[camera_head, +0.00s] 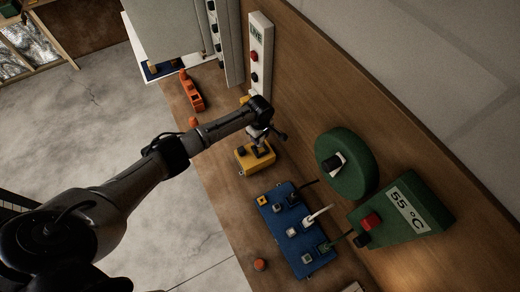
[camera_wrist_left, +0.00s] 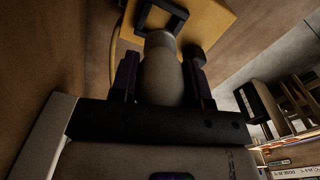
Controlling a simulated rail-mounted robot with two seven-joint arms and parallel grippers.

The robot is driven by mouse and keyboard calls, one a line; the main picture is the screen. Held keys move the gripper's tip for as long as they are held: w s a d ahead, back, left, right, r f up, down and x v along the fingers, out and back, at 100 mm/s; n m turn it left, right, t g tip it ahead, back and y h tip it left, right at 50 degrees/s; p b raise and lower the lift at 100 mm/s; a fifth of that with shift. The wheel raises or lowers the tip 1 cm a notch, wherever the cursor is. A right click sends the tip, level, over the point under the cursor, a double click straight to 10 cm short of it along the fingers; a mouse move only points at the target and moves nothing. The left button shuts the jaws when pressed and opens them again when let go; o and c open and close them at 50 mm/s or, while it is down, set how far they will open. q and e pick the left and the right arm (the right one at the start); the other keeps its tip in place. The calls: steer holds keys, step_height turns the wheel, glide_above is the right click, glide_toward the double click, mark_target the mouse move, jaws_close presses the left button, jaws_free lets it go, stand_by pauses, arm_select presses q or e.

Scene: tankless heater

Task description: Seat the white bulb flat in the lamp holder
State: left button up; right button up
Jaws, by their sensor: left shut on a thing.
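My left gripper (camera_head: 262,145) points down over the yellow box (camera_head: 247,168), which has dark fittings on top and looks like the lamp holder. In the left wrist view, the gripper (camera_wrist_left: 160,80) is shut on the pale bulb (camera_wrist_left: 163,72), with a dark finger on each side. I cannot tell whether the bulb touches the frame. In the head view the arm and gripper mostly hide the bulb. My right gripper is not in view.
A blue panel (camera_head: 315,262) with several sockets and plugs lies in front of the box. A green round unit (camera_head: 365,170) and a green "55 °C" box (camera_head: 430,205) stand to the right. An orange tool (camera_head: 191,92) and a white "LINE" strip (camera_head: 260,45) are behind.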

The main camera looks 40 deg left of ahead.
arm_select(q)
steer(key=shift+f, duration=0.15)
steer(key=shift+f+b, duration=0.45)
steer(key=shift+f, duration=1)
steer(key=shift+f, duration=0.1)
steer(key=shift+f, duration=0.4)
stand_by(0.3)
steer(key=shift+f+b, duration=0.6)
stand_by(0.5)
steer(key=o, duration=1.2)
